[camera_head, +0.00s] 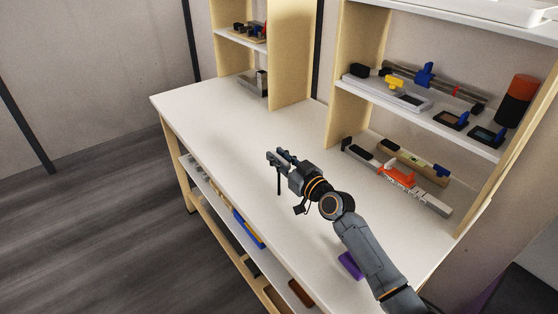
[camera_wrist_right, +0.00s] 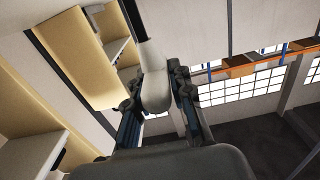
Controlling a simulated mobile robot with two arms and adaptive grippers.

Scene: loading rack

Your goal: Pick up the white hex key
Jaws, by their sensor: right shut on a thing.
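My right gripper (camera_head: 275,156) is above the white tabletop and is shut on the white hex key. In the right wrist view the key's pale, rounded body (camera_wrist_right: 155,92) sits between the two fingers (camera_wrist_right: 157,85), and a narrow shaft runs from it toward the top edge. In the head view a thin dark shaft (camera_head: 279,182) hangs almost straight down from the gripper; the fingers hide most of the pale body. The gap between shaft tip and tabletop is hard to judge. My left gripper is not in view.
A purple item (camera_head: 350,265) lies on the tabletop (camera_head: 215,120) beside my right forearm. An orange-and-grey tool (camera_head: 397,175) and a level (camera_head: 413,161) lie toward the right back. Shelves with tools (camera_head: 430,112) rise behind. The tabletop left of the gripper is clear.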

